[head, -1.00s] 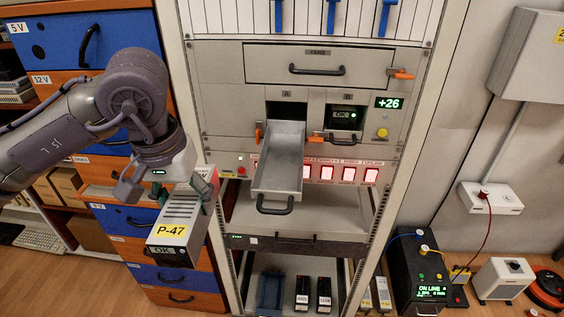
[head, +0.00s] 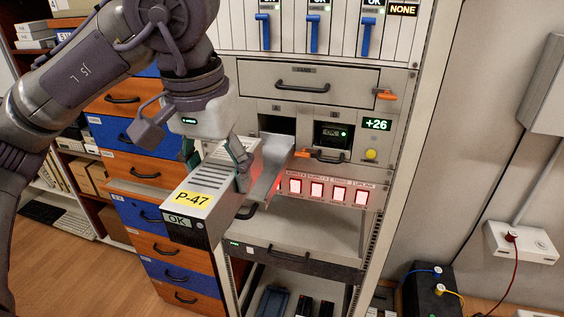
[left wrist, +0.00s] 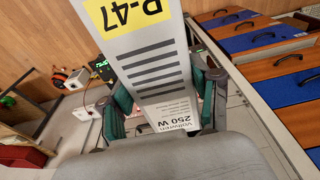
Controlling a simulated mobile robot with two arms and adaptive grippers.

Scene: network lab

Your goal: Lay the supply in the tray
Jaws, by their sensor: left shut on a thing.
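My left gripper (head: 218,162) is shut on the supply (head: 207,190), a grey slotted box with a yellow P-47 label and an OK display. One finger lies along each side of it. The tray (head: 266,178) is a pale metal drawer pulled out of bay A in the rack. The supply is held in the air to the left of and in front of the tray, hiding part of it; the gap between them cannot be judged. The left wrist view shows the supply (left wrist: 152,70) between the fingers, with a 250 W marking. My right gripper is out of view.
Bay B (head: 332,135) beside the tray holds a unit showing OK, with an orange lever (head: 302,154) near the tray. Red-lit switches (head: 316,189) run below. A rack shelf (head: 300,228) lies underneath. Blue and orange drawers (head: 130,135) stand at the left.

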